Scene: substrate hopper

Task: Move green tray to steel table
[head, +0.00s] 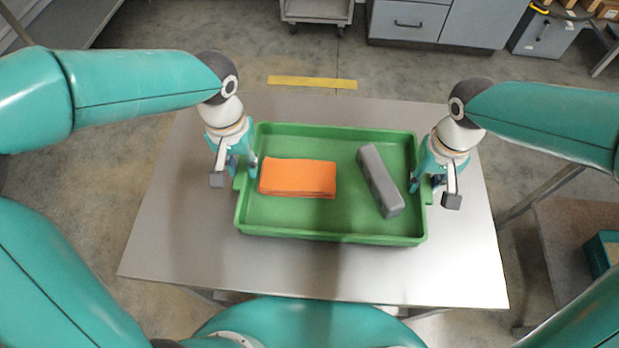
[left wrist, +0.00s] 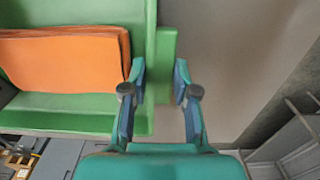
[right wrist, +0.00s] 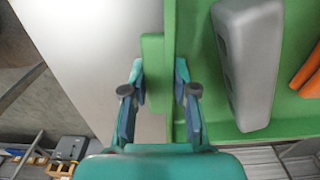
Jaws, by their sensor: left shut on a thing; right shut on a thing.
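The green tray (head: 330,231) is over the steel table (head: 185,250), in the middle of the head view. It looks level; I cannot tell whether it touches the tabletop. An orange folded stack (head: 297,178) and a grey block (head: 379,181) lie in it. My left gripper (head: 240,172) is shut on the tray's left side tab, which shows in the left wrist view (left wrist: 165,65). My right gripper (head: 427,183) is shut on the right side tab, seen in the right wrist view (right wrist: 153,75). The fingertips partly hide the tabs.
Bare steel surrounds the tray on the table. A yellow floor strip (head: 312,82) lies behind the table. Grey cabinets (head: 440,20) and a cart (head: 316,10) stand at the back. A shelf with a green bin (head: 602,254) stands at the right.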

